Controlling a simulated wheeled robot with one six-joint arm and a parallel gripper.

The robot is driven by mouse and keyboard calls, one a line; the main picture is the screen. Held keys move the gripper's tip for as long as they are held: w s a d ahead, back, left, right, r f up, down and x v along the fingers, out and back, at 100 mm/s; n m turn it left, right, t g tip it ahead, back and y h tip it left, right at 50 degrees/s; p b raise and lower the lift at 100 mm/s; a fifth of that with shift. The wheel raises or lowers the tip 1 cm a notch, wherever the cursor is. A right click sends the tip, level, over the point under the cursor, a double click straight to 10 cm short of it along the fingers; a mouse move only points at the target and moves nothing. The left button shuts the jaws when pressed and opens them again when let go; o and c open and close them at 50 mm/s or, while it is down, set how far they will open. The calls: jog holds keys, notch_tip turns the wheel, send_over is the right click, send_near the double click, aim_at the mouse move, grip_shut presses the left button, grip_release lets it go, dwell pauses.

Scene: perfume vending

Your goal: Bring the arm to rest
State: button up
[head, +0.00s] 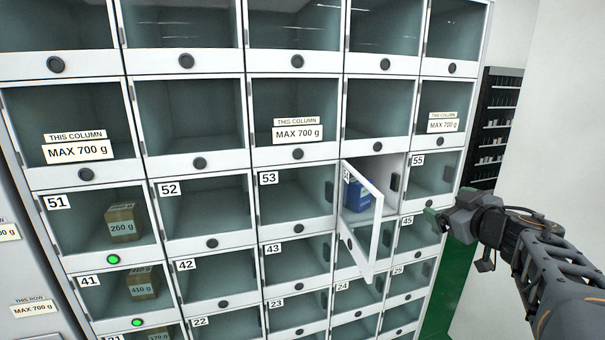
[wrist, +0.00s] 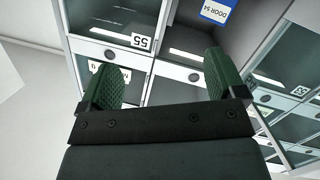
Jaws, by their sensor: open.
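My gripper (head: 436,218) is at the right of the head view, in front of the lockers near doors 55 and 45. In the wrist view its two green fingers (wrist: 163,76) are spread apart with nothing between them. The door of compartment 54 (head: 366,232) hangs open toward me, left of my gripper and apart from it. A blue box (head: 354,196) stands inside compartment 54, partly hidden by that door.
The locker wall has several closed glass doors, including door 55 (head: 433,176) and door 53 (head: 292,202). Brown boxes sit in compartments 51 (head: 123,224) and 41 (head: 143,284), with green lights lit below. A dark shelf rack (head: 497,125) stands behind at the right, beside a white wall.

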jog(key=s+d+f+m+g+h, duration=0.1)
jog(key=s+d+f+m+h, duration=0.2)
jog(key=d+m+h, duration=0.4)
jog(key=s+a+f+m+g+h, duration=0.2)
jog(key=s+a+f+g, duration=0.1)
jog(key=s+f+g, duration=0.3)
jog(key=s+a+f+n+g+y, duration=0.1)
jog(key=s+a+f+g+y, duration=0.1)
jog(key=s+a+f, duration=0.3)
jog(key=s+a+f+n+g+y, duration=0.1)
jog(key=s+a+f+y, duration=0.3)
jog(key=a, duration=1)
jog(key=shift+s+f+g+y, duration=0.4)
jog(key=shift+s+f+g, duration=0.25)
jog(key=shift+f, duration=0.4)
jog(key=shift+w, duration=0.1)
